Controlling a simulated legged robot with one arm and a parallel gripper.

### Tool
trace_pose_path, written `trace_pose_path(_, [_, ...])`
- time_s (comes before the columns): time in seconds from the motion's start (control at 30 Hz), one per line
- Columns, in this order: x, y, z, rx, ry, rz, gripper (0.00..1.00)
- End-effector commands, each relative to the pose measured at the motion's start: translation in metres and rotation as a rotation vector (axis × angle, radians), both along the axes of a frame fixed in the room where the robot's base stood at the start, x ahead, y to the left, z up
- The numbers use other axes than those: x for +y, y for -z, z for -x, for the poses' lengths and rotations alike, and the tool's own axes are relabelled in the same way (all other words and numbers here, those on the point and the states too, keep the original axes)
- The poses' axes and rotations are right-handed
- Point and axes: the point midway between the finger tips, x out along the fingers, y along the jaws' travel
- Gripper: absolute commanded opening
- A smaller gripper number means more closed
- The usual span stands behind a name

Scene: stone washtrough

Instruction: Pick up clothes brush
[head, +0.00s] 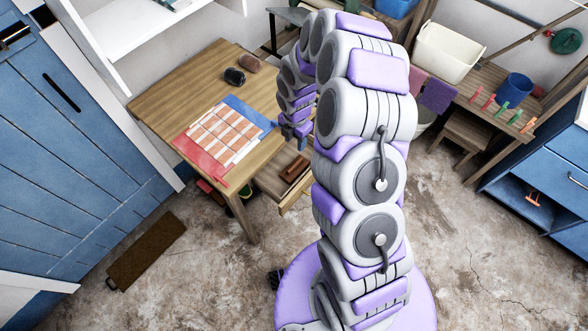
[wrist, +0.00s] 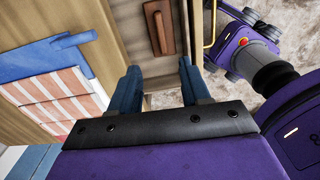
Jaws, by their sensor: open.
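A brown wooden brush-like block (wrist: 158,25) with a raised handle along its top lies in an open drawer (head: 272,183) of the wooden table; I take it to be the clothes brush. It also shows in the head view (head: 295,169), just below my gripper (head: 297,138). In the wrist view my gripper (wrist: 162,82) is open and empty, its two blue fingers pointing toward the drawer. The block lies ahead of the fingertips, between their lines and apart from them. Its bristles are not visible.
A low wooden stool (head: 468,135) stands to the right. Open stone floor lies at the front.

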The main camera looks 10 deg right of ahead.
Motion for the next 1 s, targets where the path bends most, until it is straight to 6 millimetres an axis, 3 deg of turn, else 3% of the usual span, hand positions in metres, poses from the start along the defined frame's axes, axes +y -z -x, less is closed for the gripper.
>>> trace_pose_path(0.4, [-0.001, 0.083, 0.002, 0.004, 0.002, 0.001, 0.47])
trace_pose_path(0.67, [0.0, 0.1, 0.001, -0.001, 0.002, 0.0, 0.47])
trace_pose_path(1.0, [0.001, 0.145, 0.004, 0.003, 0.003, 0.001, 0.47])
